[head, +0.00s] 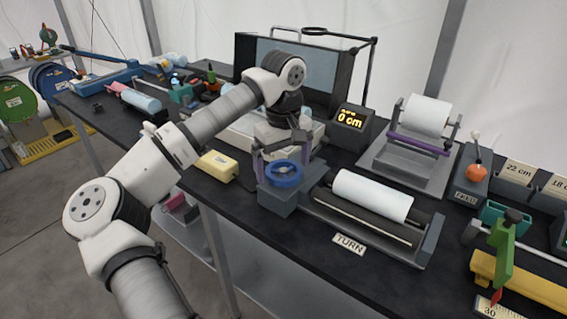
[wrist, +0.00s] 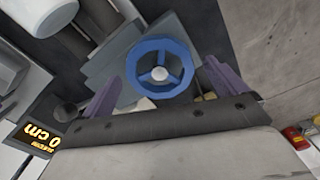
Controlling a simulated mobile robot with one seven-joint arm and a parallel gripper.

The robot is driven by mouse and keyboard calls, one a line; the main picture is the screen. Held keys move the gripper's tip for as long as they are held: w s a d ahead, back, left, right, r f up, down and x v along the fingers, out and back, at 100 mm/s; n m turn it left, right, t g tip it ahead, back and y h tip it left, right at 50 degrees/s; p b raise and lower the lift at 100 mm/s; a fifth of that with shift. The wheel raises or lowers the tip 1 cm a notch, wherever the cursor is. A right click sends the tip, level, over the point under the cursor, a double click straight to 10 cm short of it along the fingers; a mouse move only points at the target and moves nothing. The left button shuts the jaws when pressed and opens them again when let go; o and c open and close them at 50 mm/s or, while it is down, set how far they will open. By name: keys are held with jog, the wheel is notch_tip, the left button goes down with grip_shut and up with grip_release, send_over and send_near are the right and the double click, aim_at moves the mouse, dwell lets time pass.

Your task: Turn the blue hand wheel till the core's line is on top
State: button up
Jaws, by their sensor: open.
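The blue hand wheel (head: 284,173) sits on top of a grey-blue block at the left end of the turning stand. In the wrist view the wheel (wrist: 160,46) shows as a blue ring with spokes and a pale hub. The white core (head: 372,194) lies on the stand to the right of the wheel; I see no line on its visible side. My gripper (head: 281,160) is open, its purple fingers pointing down at the wheel. In the wrist view the wheel lies ahead, between the fingers of my gripper (wrist: 163,76). I cannot tell whether they touch it.
A "TURN" label (head: 349,244) lies in front of the stand. A yellow block (head: 217,166) is left of the wheel. A display reading 0 cm (head: 351,118) and a roll holder (head: 405,170) stand behind. A green clamp (head: 502,250) is at right.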

jog(key=shift+f, duration=0.45)
jog(key=shift+c, duration=0.3)
jog(key=c, duration=0.9)
jog(key=shift+c, duration=0.2)
